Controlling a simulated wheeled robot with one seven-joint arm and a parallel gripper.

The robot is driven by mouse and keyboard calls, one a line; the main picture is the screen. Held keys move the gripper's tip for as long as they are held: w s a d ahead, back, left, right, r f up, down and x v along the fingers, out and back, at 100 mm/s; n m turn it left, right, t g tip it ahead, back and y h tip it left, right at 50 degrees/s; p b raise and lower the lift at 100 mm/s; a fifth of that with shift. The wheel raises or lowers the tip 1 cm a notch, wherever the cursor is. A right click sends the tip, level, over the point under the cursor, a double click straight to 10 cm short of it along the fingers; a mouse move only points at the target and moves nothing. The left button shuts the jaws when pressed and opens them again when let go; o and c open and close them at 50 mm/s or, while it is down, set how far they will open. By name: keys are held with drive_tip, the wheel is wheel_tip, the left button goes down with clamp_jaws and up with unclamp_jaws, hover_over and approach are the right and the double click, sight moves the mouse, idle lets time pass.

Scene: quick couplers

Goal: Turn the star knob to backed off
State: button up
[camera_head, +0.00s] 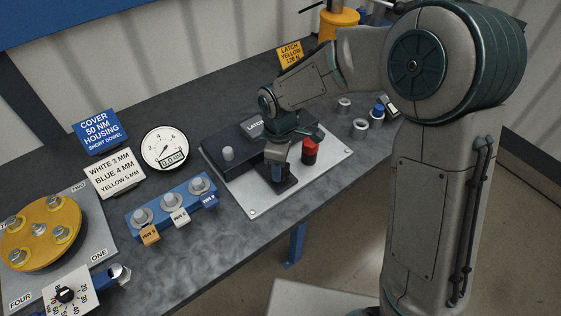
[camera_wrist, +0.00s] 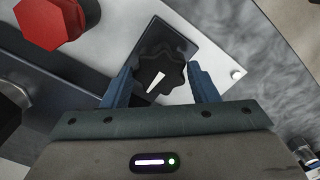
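The star knob (camera_wrist: 172,72) is black with lobed edges and a white pointer line, on a black square plate (camera_wrist: 165,38). In the wrist view its pointer slants from lower left to upper right. My gripper (camera_wrist: 160,70) is open, with one blue finger on each side of the knob. Small gaps seem to show between fingers and knob; I cannot tell if either touches. In the head view my gripper (camera_head: 279,172) points down over the black plate (camera_head: 287,185), and hides the knob.
A red knob (camera_wrist: 57,18) stands close by, also seen in the head view (camera_head: 309,151). A black latch housing (camera_head: 228,172) lies left of my gripper on the light base plate (camera_head: 240,198). A blue fitting block (camera_head: 170,208) and gauge (camera_head: 164,148) are further left.

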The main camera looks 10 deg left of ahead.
drive_tip(key=shift+o, duration=1.1)
wheel_tip(320, 180, up, 14)
drive_tip(key=shift+b, duration=0.35)
drive_tip(key=shift+d, duration=0.1)
drive_tip(key=s+d+m+t, duration=0.1)
drive_tip(key=s+d+m, duration=0.3)
drive_tip(key=d+m, duration=0.2)
drive_tip(key=s+d+m+t, duration=0.1)
drive_tip(key=s+d+m, duration=0.4)
drive_tip(key=d, duration=0.6)
drive_tip(key=s+d+m+t, duration=0.1)
drive_tip(key=s+d+m, duration=0.4)
drive_tip(key=d, duration=0.4)
drive_tip(key=shift+f+m, duration=0.25)
drive_tip(key=shift+m, duration=0.65)
